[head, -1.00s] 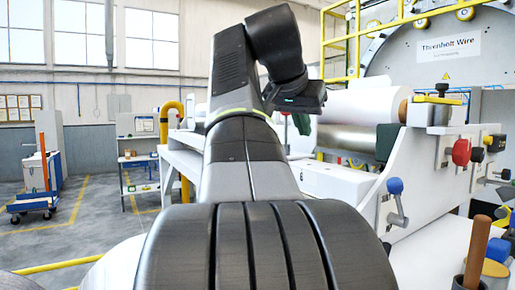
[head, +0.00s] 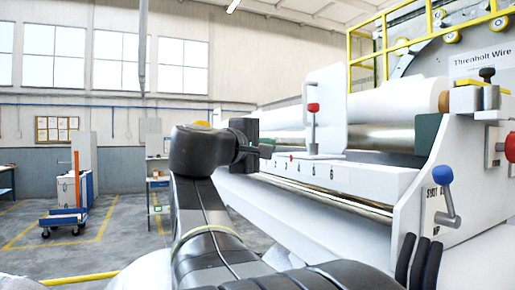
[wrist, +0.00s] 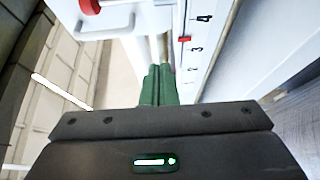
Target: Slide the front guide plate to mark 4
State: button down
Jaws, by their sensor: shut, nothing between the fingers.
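I cannot tell if a second plate is hidden. The numbered scale (head: 345,177) runs along the rail front. In the wrist view the scale (wrist: 208,37) shows 4, 3 and lower marks, with a red pointer (wrist: 184,39) between 3 and 4. A red knob (wrist: 90,6) and white bracket show at upper left there. My gripper (head: 266,151) is left of the plate by the rail's end. Its green fingers (wrist: 158,68) are shut and empty, apart from the knob.
A silver and white roll (head: 385,130) lies behind the rail. A blue-knobbed lever (head: 443,176) and a red knob (head: 510,147) are on the side panel at right. A blue cart (head: 64,222) stands far left on open floor.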

jog(key=w+d+p, duration=0.3)
jog(key=w+d, duration=0.1)
jog(key=d, duration=0.4)
jog(key=shift+s+d, duration=0.1)
jog(key=shift+s, duration=0.1)
dwell(0.3)
